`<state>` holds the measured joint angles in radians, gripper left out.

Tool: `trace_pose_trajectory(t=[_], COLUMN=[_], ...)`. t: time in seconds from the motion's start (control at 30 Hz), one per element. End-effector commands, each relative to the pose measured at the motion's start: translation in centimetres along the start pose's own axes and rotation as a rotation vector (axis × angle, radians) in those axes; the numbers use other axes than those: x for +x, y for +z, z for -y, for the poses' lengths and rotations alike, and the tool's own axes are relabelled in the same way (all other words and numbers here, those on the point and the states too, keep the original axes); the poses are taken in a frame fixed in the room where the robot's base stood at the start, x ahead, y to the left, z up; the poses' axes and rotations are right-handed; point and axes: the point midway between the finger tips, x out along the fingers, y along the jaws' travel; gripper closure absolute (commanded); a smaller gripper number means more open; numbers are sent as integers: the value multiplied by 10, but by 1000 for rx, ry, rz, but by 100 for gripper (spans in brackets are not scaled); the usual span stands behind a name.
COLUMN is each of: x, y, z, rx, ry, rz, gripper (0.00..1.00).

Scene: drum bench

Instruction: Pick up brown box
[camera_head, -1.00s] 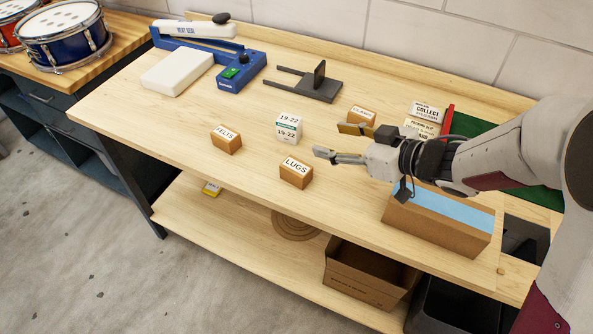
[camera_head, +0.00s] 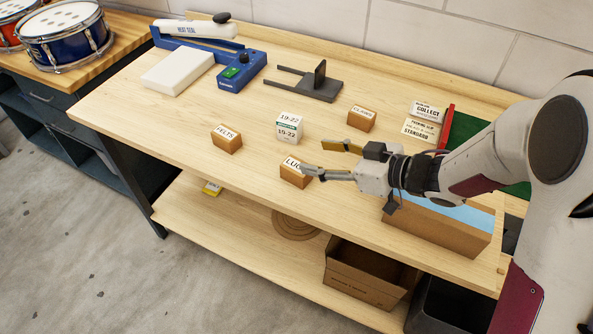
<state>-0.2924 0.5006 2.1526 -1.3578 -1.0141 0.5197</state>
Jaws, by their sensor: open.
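Several small brown boxes stand on the bench. The FELTS box (camera_head: 227,140) is at left centre.
A white box marked 19-22 (camera_head: 289,128) stands among the brown boxes. A larger brown box with a blue top (camera_head: 440,232) lies below my wrist. A dark forked stand (camera_head: 310,84), the blue heat sealer (camera_head: 240,72) and two label cards (camera_head: 421,128) are farther back.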

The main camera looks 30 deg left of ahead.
Motion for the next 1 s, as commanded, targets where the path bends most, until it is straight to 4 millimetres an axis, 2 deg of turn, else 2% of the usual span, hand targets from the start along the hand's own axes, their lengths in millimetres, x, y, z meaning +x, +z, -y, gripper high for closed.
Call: trace_pose_trajectory(t=[0.57,0.73,1.0], x=[22,33,34], y=[54,53,53], z=[0,0,0], rx=[2,-1,0], ry=[0,0,1], rz=[1,0,0], gripper=[49,49,49])
